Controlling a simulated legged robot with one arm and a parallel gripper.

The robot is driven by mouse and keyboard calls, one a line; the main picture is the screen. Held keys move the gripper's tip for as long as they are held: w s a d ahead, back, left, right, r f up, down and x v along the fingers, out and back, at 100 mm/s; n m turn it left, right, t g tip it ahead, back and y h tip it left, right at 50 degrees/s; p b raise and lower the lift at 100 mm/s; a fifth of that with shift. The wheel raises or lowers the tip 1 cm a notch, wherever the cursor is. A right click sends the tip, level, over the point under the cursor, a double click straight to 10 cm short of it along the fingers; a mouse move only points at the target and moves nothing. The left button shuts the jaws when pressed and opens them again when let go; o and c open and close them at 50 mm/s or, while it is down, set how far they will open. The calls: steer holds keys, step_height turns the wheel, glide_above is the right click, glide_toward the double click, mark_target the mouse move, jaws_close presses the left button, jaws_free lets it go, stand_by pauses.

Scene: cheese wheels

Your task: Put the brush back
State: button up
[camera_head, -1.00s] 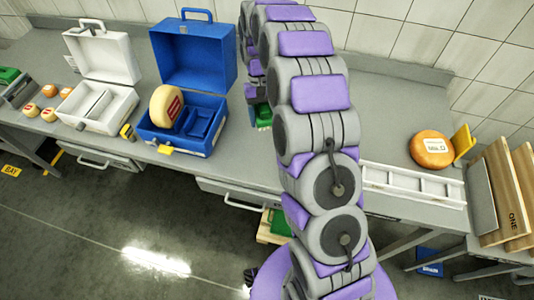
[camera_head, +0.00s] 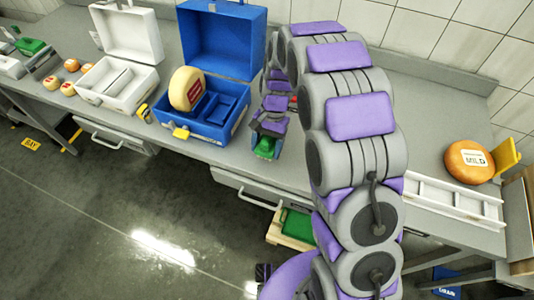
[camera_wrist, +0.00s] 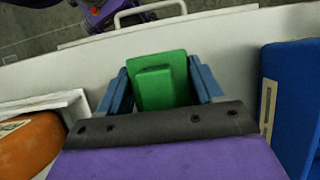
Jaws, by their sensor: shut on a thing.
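My gripper (camera_head: 266,143) hangs over the bench's front edge, just right of the blue case. It is shut on a green block-shaped thing, apparently the brush (camera_wrist: 162,83), which shows between the blue fingers in the wrist view. The brush also shows at the gripper's tip in the head view (camera_head: 264,149). Its bristles cannot be made out. A wooden tray with a green inside (camera_head: 291,238) shows low down below the bench front, partly hidden by my arm.
The open blue case (camera_head: 232,45) holds a pale cheese wheel (camera_head: 186,89). An open white case (camera_head: 127,34) stands to its left. An orange cheese wheel (camera_head: 468,161) and a white rack (camera_head: 455,202) are at right. Another green thing (camera_head: 30,46) lies far left.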

steer(key=f, duration=0.2)
steer(key=a+f+b, duration=0.1)
steer(key=f, duration=0.1)
steer(key=shift+d+r, duration=0.15)
steer(key=shift+d, duration=0.25)
steer(key=o, duration=0.9)
steer(key=shift+o, duration=2)
steer(key=shift+a, duration=0.3)
